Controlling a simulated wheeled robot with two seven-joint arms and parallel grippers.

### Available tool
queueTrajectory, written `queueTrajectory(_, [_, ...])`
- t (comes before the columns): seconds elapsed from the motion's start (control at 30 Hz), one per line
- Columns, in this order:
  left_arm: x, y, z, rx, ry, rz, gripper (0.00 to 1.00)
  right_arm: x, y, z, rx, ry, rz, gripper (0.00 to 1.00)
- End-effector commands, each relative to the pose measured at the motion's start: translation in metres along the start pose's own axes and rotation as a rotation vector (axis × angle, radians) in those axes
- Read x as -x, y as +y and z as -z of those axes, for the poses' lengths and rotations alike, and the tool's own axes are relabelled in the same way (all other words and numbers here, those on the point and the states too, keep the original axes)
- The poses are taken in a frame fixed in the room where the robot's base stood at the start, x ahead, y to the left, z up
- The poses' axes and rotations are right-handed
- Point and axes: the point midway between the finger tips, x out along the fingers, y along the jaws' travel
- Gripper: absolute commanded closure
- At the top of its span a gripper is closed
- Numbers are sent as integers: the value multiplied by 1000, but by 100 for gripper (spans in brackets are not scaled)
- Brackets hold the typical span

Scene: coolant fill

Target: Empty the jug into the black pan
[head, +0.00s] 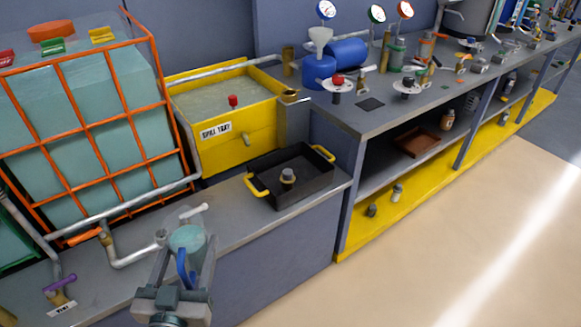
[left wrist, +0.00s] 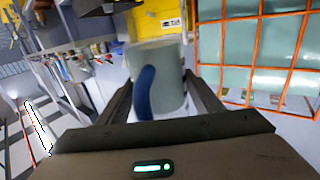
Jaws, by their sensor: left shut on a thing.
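The jug (head: 187,238) is a translucent pale container with a blue handle, and it looks to hold a greenish liquid. My left gripper (head: 184,272) is shut on it, in front of the grey bench at lower left. In the left wrist view the jug (left wrist: 160,75) stands between the two fingers, its blue handle facing the camera. The black pan (head: 314,181) has yellow handles and sits on the bench to the right of and beyond the jug. A small dark fitting with a grey top (head: 288,176) stands inside the pan. My right gripper is out of view.
A yellow spill tray (head: 262,137) holds liquid behind the pan. An orange-caged tank (head: 150,45) stands at left, with pipes and a white-handled valve (head: 194,211) close to the jug. A higher bench (head: 440,105) with tools is at right. The floor at lower right is clear.

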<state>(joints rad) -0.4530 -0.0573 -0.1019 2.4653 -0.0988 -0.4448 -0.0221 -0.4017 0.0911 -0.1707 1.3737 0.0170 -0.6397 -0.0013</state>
Motion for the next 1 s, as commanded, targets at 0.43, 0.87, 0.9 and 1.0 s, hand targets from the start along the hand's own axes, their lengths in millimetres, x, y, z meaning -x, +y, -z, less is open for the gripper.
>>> queueTrajectory(0.43, [-83,74,-32,-4,10,-232,78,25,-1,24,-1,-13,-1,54])
queueTrajectory(0.87, [-180,140,-66,-4,11,-468,78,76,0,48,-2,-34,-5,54])
queueTrajectory(0.9, [-189,144,-69,-5,11,-484,78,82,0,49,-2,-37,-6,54])
queueTrajectory(1.0, [-212,150,-76,-4,11,-520,78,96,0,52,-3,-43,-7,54])
